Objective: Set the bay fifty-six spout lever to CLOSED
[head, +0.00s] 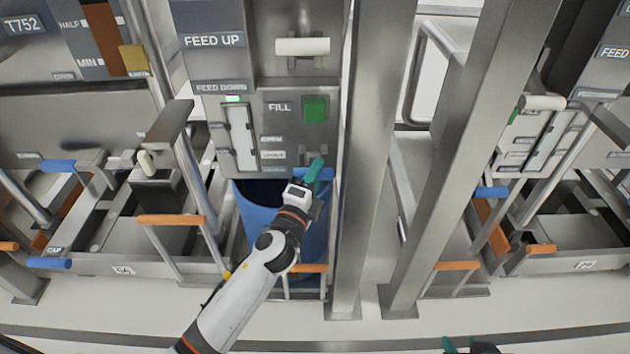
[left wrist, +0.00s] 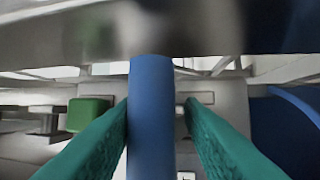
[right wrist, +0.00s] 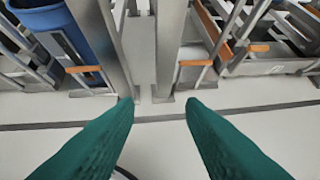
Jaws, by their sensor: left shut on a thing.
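The blue-handled lever (left wrist: 151,115) runs between the green fingers of my left gripper (left wrist: 160,105) in the left wrist view, and they are shut on it. In the head view my left gripper (head: 313,172) is at the front of the middle station, just below the green FILL button (head: 315,109). The gripper hides most of the lever there.
A blue bin (head: 255,222) stands under the middle station behind an orange-handled gate (head: 305,268). Steel posts (head: 368,150) rise right of my left arm. Similar stations with blue handles (head: 58,165) and orange handles (head: 170,219) flank it. The floor in front is clear.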

